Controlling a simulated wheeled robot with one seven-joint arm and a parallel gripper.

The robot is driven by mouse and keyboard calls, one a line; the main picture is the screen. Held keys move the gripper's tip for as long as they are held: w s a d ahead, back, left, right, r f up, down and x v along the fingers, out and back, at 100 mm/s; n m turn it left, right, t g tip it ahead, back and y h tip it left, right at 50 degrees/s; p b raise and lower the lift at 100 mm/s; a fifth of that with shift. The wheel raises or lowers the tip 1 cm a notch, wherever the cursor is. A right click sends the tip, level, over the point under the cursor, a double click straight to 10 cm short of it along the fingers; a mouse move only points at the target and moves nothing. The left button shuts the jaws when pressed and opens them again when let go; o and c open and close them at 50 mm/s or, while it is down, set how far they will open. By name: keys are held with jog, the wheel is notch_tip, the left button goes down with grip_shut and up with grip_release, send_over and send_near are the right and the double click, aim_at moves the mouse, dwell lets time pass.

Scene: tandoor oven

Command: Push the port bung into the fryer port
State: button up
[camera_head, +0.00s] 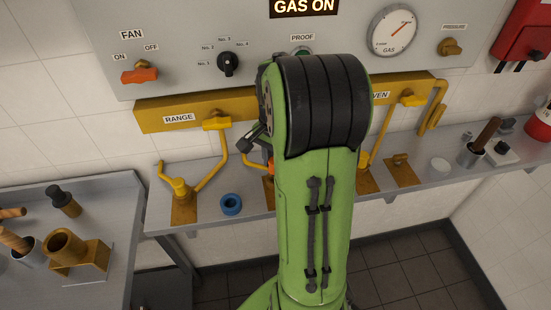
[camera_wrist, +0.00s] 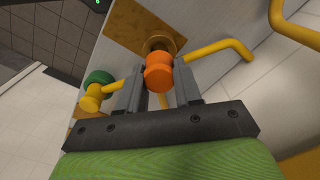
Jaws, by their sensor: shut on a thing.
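The orange port bung (camera_wrist: 158,73) sits between the two grey fingers of my gripper (camera_wrist: 158,86) in the wrist view, and the gripper is shut on it. Just beyond the bung is a round brass port (camera_wrist: 160,45) on a brown-gold plate (camera_wrist: 127,27), which looks like the fryer port. The bung overlaps the port's near edge in this view, and I cannot tell whether it touches or enters it. In the head view my arm hides most of the gripper and the port; only a sliver of orange (camera_head: 271,168) shows beside the arm.
A yellow pipe (camera_wrist: 222,48) runs beside the port. A yellow valve (camera_wrist: 91,97) with a green disc (camera_wrist: 98,78) stands left of the fingers. On the shelf are a blue ring (camera_head: 231,204), a brass plate (camera_head: 402,171) and a cup with a wooden handle (camera_head: 472,154).

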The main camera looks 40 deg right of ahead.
jog(key=shift+f+b, duration=1.25)
jog(key=shift+f, duration=0.4)
jog(key=o, duration=1.2)
jog(key=shift+c, duration=0.2)
jog(key=shift+r, duration=0.15)
notch_tip(320, 180, up, 8)
jog(key=p, duration=0.7)
